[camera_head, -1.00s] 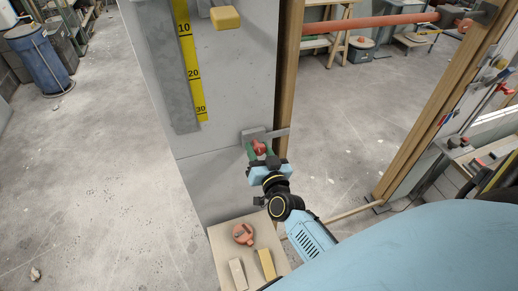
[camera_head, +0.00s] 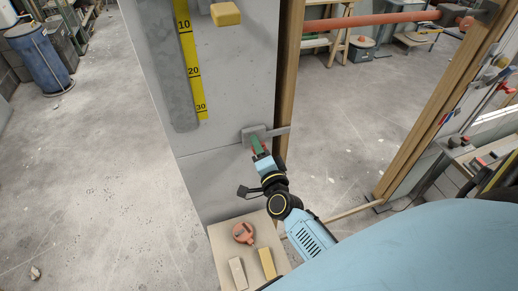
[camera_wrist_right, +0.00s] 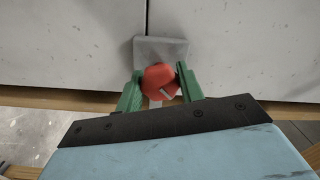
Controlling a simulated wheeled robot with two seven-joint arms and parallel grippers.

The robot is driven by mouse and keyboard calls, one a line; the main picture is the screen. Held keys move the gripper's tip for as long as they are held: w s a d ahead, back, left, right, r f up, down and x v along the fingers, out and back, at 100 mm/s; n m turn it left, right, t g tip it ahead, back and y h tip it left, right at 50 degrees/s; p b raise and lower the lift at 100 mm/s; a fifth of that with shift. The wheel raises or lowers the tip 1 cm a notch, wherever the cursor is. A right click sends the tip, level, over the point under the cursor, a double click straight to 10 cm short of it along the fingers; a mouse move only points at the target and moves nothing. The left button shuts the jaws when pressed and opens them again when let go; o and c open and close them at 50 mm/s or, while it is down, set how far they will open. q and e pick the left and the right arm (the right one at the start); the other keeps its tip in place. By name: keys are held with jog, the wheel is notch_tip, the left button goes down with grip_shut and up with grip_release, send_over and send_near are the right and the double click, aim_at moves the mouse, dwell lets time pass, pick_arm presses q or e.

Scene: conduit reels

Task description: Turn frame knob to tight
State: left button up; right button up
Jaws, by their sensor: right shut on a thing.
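The frame knob is red with a pale mark on its face and shows between the green fingers in the right wrist view (camera_wrist_right: 160,82). It sits on a grey metal plate (camera_wrist_right: 160,48) fixed to the grey wall panel; the plate also shows in the head view (camera_head: 253,133). My right gripper (camera_head: 257,145) is at the plate, its green fingers (camera_wrist_right: 160,90) shut on the knob from both sides. In the head view the gripper mostly hides the knob. My left gripper is not in view.
A yellow scale (camera_head: 190,60) and a yellow block (camera_head: 225,14) are on the panel. A wooden post (camera_head: 289,80) stands just right of it. Below, a small board (camera_head: 219,245) carries a red round part (camera_head: 243,233) and two blocks. Open floor lies left.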

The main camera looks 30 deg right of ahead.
jog(key=m+b, duration=0.1)
jog(key=m, duration=0.4)
jog(key=shift+m, duration=0.4)
jog(key=shift+m+b, duration=0.4)
jog(key=shift+m, duration=1.9)
jog(key=shift+d, duration=0.1)
jog(key=o, duration=1)
jog(key=b+v, duration=0.2)
jog(key=v, duration=1.1)
jog(key=shift+s, duration=0.2)
